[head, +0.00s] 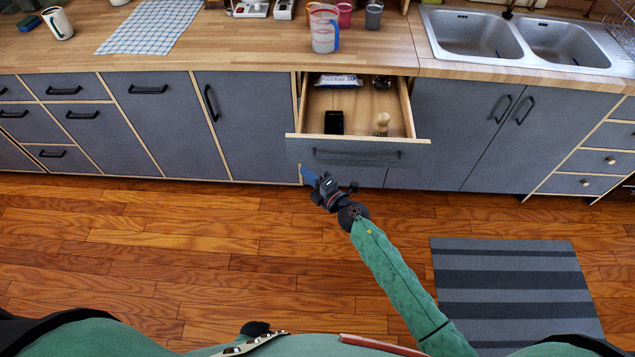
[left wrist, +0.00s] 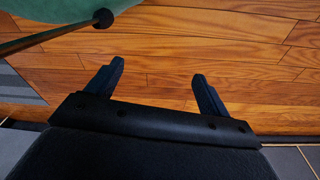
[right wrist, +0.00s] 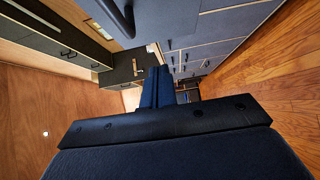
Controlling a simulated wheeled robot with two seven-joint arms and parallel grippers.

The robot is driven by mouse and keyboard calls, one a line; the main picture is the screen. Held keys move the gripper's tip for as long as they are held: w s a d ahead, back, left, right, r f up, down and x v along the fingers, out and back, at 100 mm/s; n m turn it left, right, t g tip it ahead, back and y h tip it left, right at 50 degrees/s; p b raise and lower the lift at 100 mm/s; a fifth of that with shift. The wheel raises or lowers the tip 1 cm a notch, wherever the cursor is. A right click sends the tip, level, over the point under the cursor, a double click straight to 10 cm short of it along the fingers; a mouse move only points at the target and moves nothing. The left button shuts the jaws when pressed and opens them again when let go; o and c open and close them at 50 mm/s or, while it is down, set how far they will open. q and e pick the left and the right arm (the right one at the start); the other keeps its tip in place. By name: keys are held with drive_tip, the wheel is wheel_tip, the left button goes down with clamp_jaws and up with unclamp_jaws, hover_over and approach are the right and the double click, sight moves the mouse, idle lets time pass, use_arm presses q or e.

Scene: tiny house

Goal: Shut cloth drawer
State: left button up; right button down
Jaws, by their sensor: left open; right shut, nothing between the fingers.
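The open drawer (head: 357,152) sticks out from under the counter in the head view, with a grey front and a dark bar handle. Inside lie a blue-and-white packet (head: 338,80), a black box (head: 334,122), a wooden brush-like item (head: 381,124) and a small dark round item (head: 382,82). My right gripper (head: 306,172) is shut and empty, near the lower left corner of the drawer front; I cannot tell if it touches. Its closed fingers show in the right wrist view (right wrist: 157,88). My left gripper (left wrist: 155,90) is open and empty above the wooden floor.
Closed grey cabinets (head: 245,120) flank the drawer. A double sink (head: 510,42) is set in the counter at right. A checked cloth (head: 150,27) and a measuring cup (head: 324,30) are on the counter. A striped mat (head: 515,290) lies on the floor; the floor at left is clear.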

drive_tip(key=w, duration=0.1)
drive_tip(key=w+a, duration=0.1)
drive_tip(key=w, duration=0.1)
drive_tip(key=w+a+b, duration=0.1)
drive_tip(key=shift+w+f, duration=0.15)
drive_tip(key=shift+w, duration=0.15)
use_arm(q)
drive_tip(key=shift+w+d+r, duration=0.2)
drive_tip(key=shift+w+r, duration=0.2)
drive_tip(key=shift+r, duration=0.3)
drive_tip(key=shift+w+d+r, duration=0.25)
drive_tip(key=shift+w+r, duration=0.2)
drive_tip(key=shift+r, duration=0.3)
drive_tip(key=shift+w+d+r, duration=0.2)
drive_tip(key=shift+w+r, duration=0.2)
drive_tip(key=shift+r, duration=0.3)
use_arm(e)
drive_tip(key=shift+w+d, duration=0.1)
drive_tip(key=shift+w, duration=0.5)
drive_tip(key=shift+w, duration=0.1)
